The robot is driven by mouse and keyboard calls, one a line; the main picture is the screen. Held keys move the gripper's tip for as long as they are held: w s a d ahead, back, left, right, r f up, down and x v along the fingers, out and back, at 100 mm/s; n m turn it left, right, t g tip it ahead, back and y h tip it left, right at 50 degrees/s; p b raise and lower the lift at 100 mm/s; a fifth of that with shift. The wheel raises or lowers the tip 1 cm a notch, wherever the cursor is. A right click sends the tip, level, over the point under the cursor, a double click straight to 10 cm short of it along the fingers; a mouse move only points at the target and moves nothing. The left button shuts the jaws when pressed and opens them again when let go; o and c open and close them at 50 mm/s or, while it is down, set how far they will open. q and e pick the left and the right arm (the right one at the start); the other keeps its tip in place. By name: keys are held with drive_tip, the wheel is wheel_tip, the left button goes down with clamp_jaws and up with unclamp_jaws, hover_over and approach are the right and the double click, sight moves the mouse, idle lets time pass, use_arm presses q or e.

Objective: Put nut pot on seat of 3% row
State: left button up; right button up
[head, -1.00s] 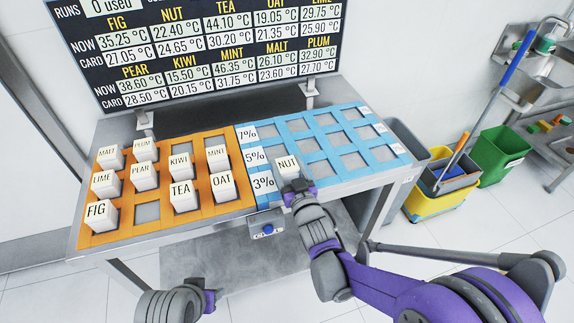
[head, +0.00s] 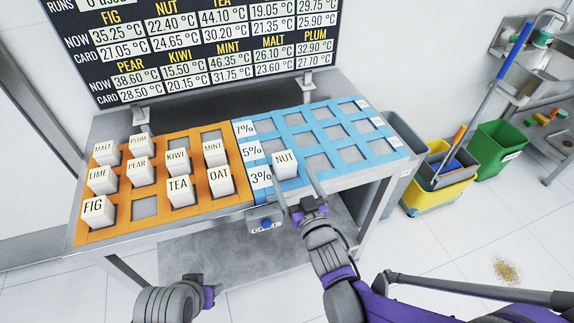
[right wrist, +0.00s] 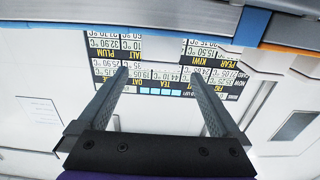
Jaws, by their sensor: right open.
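The nut pot (head: 285,163), a white block with NUT on top, stands upright on the blue rack (head: 334,171). It is in the front row, right beside the 3% label (head: 262,179), and appears to be in the first seat there. My right gripper (head: 292,177) is open, with its fingers apart at the front of the pot. In the right wrist view my open gripper (right wrist: 160,95) has nothing between its fingers, and the pot does not show. My left gripper (head: 209,291) is low in front of the table, its jaws unclear.
An orange rack (head: 150,228) at left holds several white labelled pots, with empty seats. The other blue seats are bare. A temperature board (head: 200,50) stands behind the table. A grey bin, a yellow mop bucket (head: 425,199) and a green bin (head: 497,150) stand at right.

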drive_tip(key=s+d+f+m+g+h, duration=0.3)
drive_tip(key=s+d+f+g+h, duration=0.25)
drive_tip(key=s+d, duration=0.6)
drive_tip(key=s+d+f+g, duration=0.1)
drive_tip(key=s+d+g, duration=0.1)
drive_tip(key=s, duration=0.4)
drive_tip(key=s+d+f+g, duration=0.2)
drive_tip(key=s+g, duration=0.2)
drive_tip(key=s, duration=0.2)
drive_tip(key=shift+f+m+g, duration=0.3)
drive_tip(key=shift+g, duration=0.05)
